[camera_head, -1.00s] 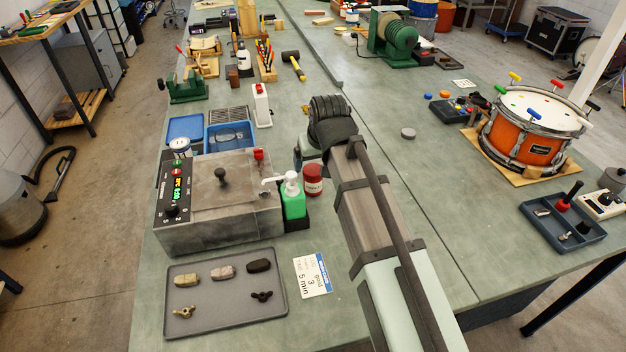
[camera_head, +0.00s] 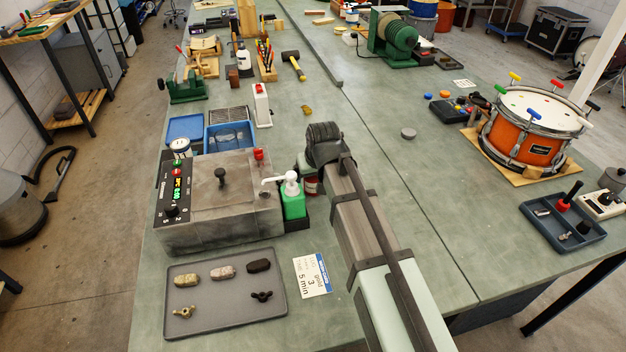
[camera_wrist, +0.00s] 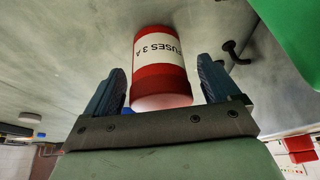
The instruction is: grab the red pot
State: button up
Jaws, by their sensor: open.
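The red pot (camera_wrist: 160,75) has a white label reading "FUSES 3 A" and shows between the two blue fingers of my gripper (camera_wrist: 160,88) in the wrist view. The fingers are open, one on each side of the pot, with a visible gap to each. The fingertips are hidden in the head view.
A green pump bottle (camera_head: 293,200) stands close to the left of the pot. The grey box machine (camera_head: 215,205) is left of it. A grey tray (camera_head: 225,312) with several small parts lies in front. The bench to the right of my arm is mostly clear.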

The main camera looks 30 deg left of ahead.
jog(key=shift+x, duration=1.05)
jog(key=c, duration=1.1)
